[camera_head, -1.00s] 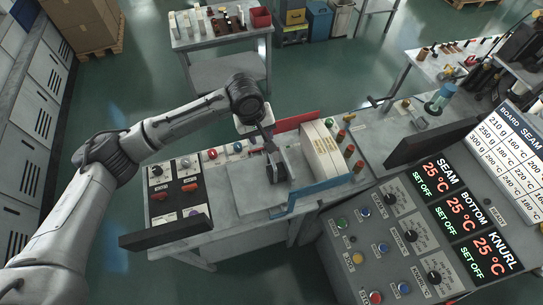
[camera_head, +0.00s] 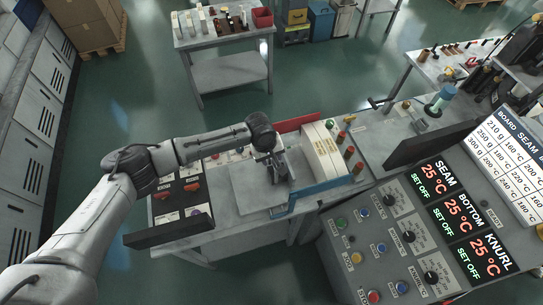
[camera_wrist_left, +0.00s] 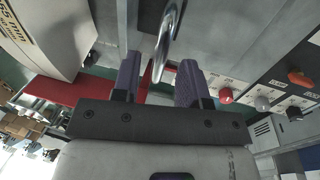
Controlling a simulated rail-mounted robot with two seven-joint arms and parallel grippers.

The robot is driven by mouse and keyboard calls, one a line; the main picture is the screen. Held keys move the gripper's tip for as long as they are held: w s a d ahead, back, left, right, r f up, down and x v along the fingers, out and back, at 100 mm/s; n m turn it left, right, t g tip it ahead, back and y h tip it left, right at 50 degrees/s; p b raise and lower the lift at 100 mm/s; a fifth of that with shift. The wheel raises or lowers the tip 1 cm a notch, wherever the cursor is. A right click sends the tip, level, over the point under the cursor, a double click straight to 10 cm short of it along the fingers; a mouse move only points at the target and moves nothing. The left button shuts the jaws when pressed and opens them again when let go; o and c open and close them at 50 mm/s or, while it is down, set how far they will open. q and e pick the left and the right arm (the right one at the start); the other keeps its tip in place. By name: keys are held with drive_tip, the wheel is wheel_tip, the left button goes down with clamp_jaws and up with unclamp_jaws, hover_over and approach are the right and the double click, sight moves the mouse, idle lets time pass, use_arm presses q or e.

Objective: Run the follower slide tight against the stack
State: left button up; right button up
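The stack (camera_head: 322,152) is a cream-white block of upright blanks on the bench, between a red guide (camera_head: 298,122) and a blue rail (camera_head: 310,191). Its printed side (camera_wrist_left: 45,35) fills the upper left of the left wrist view. My left gripper (camera_head: 275,170) is low over the bench, just left of the stack. Its purple fingers (camera_wrist_left: 158,80) are apart. A curved metal handle (camera_wrist_left: 168,38) shows between and beyond them, with no clear contact. The follower slide is mostly hidden by my gripper, and I cannot tell whether it touches the stack.
A control panel (camera_head: 400,235) with temperature displays stands at front right. A box with red switches (camera_head: 176,187) and a dark bar (camera_head: 170,228) lie left of my gripper. Red and green knobs (camera_head: 349,152) stand right of the stack. A bare grey plate (camera_head: 252,190) lies left of the blue rail.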

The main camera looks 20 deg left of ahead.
use_arm(q)
drive_tip(key=shift+f, duration=0.45)
drive_tip(key=shift+c, duration=0.3)
clamp_jaws()
drive_tip(key=shift+w+d, duration=0.1)
